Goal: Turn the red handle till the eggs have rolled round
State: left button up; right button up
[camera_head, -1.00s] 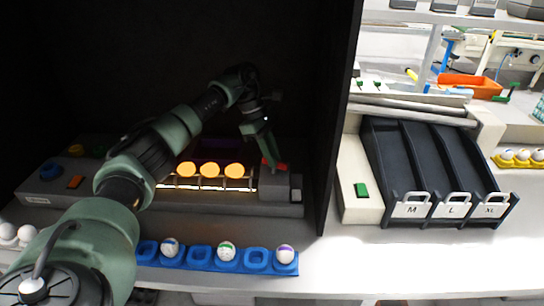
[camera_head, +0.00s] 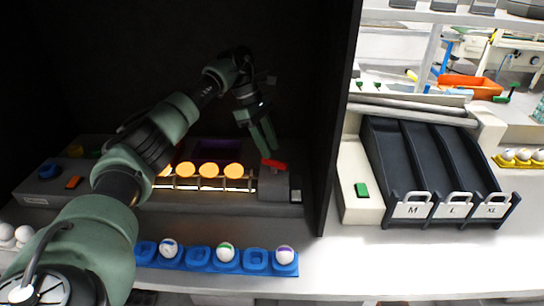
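The red handle (camera_head: 274,164) sits at the right end of the grey egg machine (camera_head: 240,208) inside the dark booth. Several eggs (camera_head: 209,170) glow orange in a row on the lit rollers, left of the handle. My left gripper (camera_head: 268,150) reaches over from the left and points down just above the handle. Its two green fingers look parted, with nothing between them, and seem clear of the handle. My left arm hides the left end of the egg row. My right gripper is not in view.
A blue egg tray (camera_head: 200,257) with a few marked eggs lies in front of the machine. The booth's dark wall (camera_head: 338,120) stands close on the right. Beyond it are a green button (camera_head: 361,190) and black chutes (camera_head: 411,150) marked M, L and XL.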

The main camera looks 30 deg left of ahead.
pick_arm(q)
jog(key=shift+v, duration=1.9)
